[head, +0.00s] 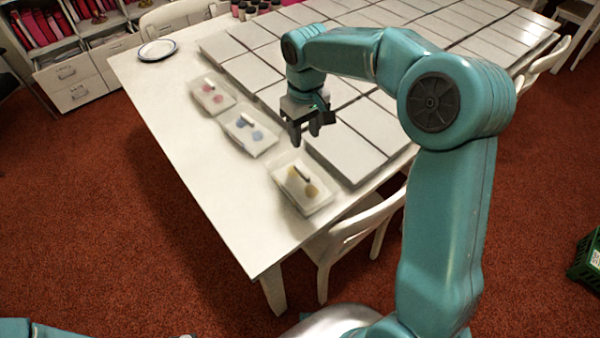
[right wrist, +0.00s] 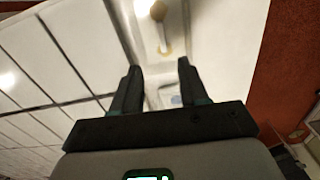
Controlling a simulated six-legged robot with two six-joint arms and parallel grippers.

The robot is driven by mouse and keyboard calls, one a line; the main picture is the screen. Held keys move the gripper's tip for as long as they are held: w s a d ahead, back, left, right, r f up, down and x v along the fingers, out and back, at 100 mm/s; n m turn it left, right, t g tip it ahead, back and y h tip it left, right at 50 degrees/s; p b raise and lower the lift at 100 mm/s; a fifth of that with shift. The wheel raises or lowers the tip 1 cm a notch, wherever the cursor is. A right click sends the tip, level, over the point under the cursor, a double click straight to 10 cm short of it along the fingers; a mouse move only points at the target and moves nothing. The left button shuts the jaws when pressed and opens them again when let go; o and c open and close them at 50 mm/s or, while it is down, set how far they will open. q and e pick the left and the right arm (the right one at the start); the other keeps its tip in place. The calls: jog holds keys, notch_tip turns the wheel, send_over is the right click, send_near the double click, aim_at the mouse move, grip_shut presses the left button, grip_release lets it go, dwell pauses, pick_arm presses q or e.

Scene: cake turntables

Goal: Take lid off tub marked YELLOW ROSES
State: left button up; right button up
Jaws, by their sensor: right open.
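Three low, pale tubs with lids stand in a row along the table's near side. The tub with yellow spots (head: 314,207) is nearest to me; its lid (head: 288,182) is on and carries a pale bar-like handle (head: 303,174). Its lettering is too small to read. In the right wrist view this tub (right wrist: 150,40) is at the top, beyond my fingertips. My right gripper (head: 306,136) is open and empty, pointing down above the table, behind the yellow-spotted tub and right of the blue-spotted one. It also shows in the right wrist view (right wrist: 159,70). My left gripper is out of view.
The blue-spotted tub (head: 250,142) and pink-spotted tub (head: 212,100) stand farther back. Flat pale boxes (head: 355,150) cover the table's right part. A plate (head: 157,50) lies at the far left. A white chair (head: 350,230) stands at the near edge. The table's left strip (head: 185,150) is clear.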

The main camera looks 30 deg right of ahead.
send_over(302, 170)
jog(key=f, duration=0.7)
jog(key=shift+s+d+f, duration=0.15)
jog(key=shift+s+f, duration=0.05)
jog(key=shift+s, duration=0.1)
jog(key=shift+s+f, duration=0.1)
jog(key=shift+f, duration=0.15)
jog(key=shift+w+f+p, duration=0.2)
jog(key=shift+f, duration=1.2)
jog(key=shift+w+f+p, duration=0.15)
jog(key=shift+f, duration=1.2)
grip_shut()
